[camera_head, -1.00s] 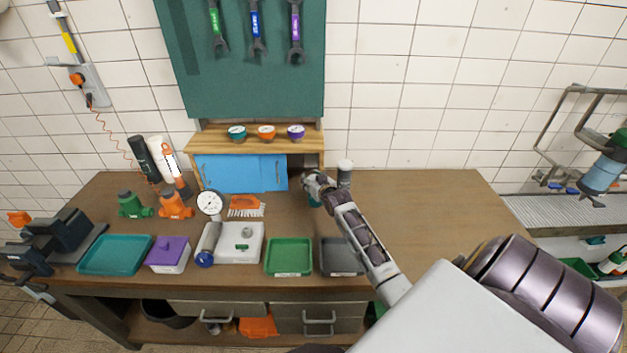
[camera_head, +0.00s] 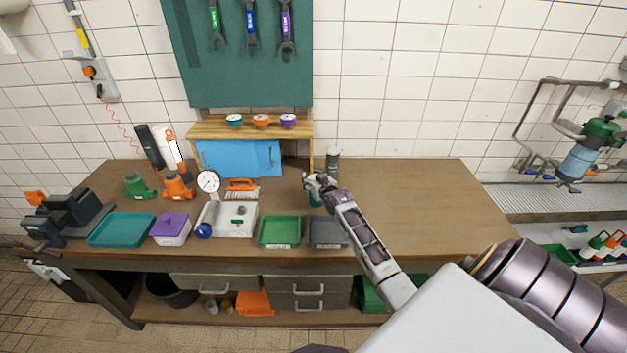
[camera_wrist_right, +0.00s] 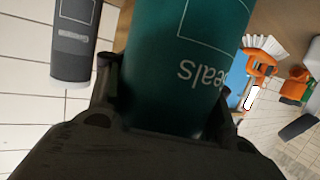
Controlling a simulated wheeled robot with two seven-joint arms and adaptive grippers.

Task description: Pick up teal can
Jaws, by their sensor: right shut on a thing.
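The teal can (camera_wrist_right: 180,65) fills the middle of the right wrist view, with part of a pale word, "eals", on its side. In the head view only a small teal part (camera_head: 315,200) shows beside my right gripper (camera_head: 319,185), which hides most of it. My right gripper is shut on the can, with a finger on each side of it in the right wrist view (camera_wrist_right: 170,105). I cannot tell whether the can is touching the bench. My left gripper is not in view.
A grey can (camera_head: 333,162) stands close behind the right gripper; it also shows in the wrist view (camera_wrist_right: 73,40). A grey tray (camera_head: 328,245) and a green tray (camera_head: 279,245) lie in front. A blue cabinet (camera_head: 238,158) is to the left. The bench's right side (camera_head: 425,200) is clear.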

